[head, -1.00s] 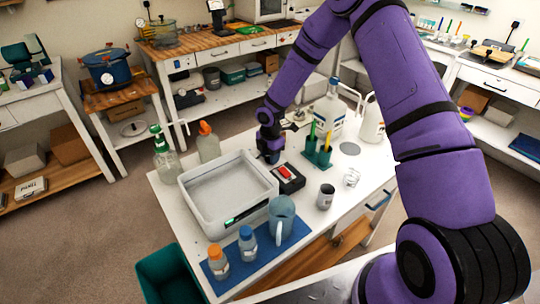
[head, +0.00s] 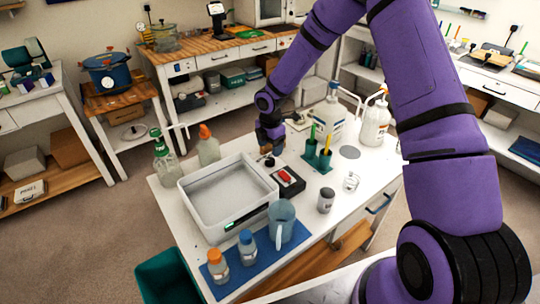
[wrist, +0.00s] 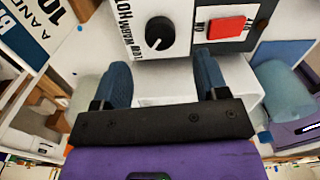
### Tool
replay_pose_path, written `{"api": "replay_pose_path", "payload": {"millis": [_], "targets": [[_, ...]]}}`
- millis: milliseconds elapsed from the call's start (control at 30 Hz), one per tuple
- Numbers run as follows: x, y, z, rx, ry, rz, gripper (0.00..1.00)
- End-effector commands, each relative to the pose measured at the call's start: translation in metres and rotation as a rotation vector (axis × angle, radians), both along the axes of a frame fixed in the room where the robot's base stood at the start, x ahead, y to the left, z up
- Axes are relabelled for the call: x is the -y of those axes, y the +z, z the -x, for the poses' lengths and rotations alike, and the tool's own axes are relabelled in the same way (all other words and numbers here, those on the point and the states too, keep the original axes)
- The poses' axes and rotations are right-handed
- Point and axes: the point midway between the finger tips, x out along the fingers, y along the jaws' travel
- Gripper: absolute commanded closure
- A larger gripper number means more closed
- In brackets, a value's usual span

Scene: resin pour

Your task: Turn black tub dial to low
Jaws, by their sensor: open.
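The black dial (wrist: 160,33) is a round knob on a white panel in the wrist view, with LOW, WARM and HOT printed around its left side. A pale mark shows on its face, but I cannot tell its exact setting. My gripper (wrist: 161,63) is open, with its two blue fingers apart and the dial just beyond and between the tips, not touching it. In the head view my gripper (head: 268,150) hangs at the back right corner of the white tub (head: 195,213), close to the small dark dial (head: 270,162).
A black box with a red switch (head: 285,176) sits right beside the dial; the red switch also shows in the wrist view (wrist: 226,25). Pens in a green holder (head: 318,160), white jugs (head: 375,124) and a grey cup (head: 326,200) stand to the right. Bottles stand on a blue mat (head: 262,262).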

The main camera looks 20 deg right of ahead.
Motion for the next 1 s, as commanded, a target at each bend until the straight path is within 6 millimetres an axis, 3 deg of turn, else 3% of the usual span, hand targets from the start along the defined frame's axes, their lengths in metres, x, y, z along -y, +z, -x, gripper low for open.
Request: {"api": "replay_pose_path", "payload": {"millis": [100, 300, 867, 1000], "targets": [[0.000, 0.022, 0.000, 0.003, -0.001, 0.000, 0.33], [0.000, 0.043, 0.000, 0.001, -0.001, 0.000, 0.33], [0.000, 0.048, 0.000, 0.000, -0.002, 0.001, 0.33], [0.003, 0.063, 0.003, 0.012, -0.038, 0.016, 0.33]]}}
